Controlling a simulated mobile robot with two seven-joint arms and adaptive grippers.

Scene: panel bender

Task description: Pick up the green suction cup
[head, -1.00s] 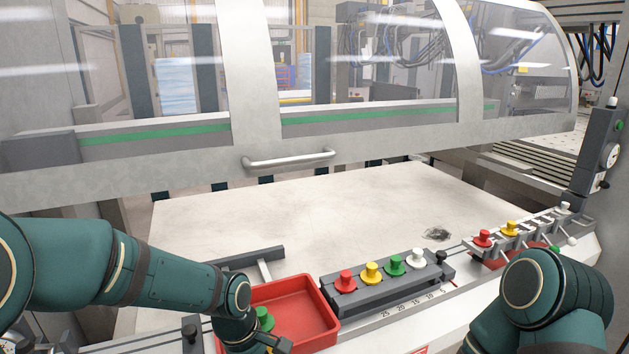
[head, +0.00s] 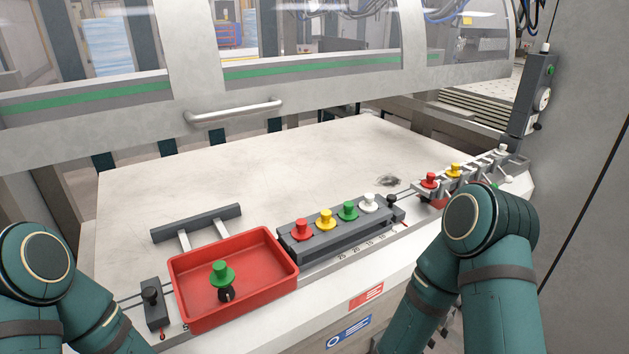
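A green suction cup (head: 222,273) with a black lower part stands in the red tray (head: 262,240) at the front left of the table. Another green suction cup (head: 348,210) sits in the dark rack, between a yellow one (head: 325,219) and a white one (head: 369,203); a red one (head: 302,229) is at the rack's left end. Neither of my grippers is in view. Only my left arm's links show at the lower left and my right arm's links at the lower right. Nothing covers the green cup in the tray.
The dark rack (head: 341,235) stands right of the tray. A second rack at the right holds red (head: 429,181), yellow (head: 453,171) and white (head: 502,149) cups, partly behind my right arm. A clear guard with a handle (head: 235,112) hangs above.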

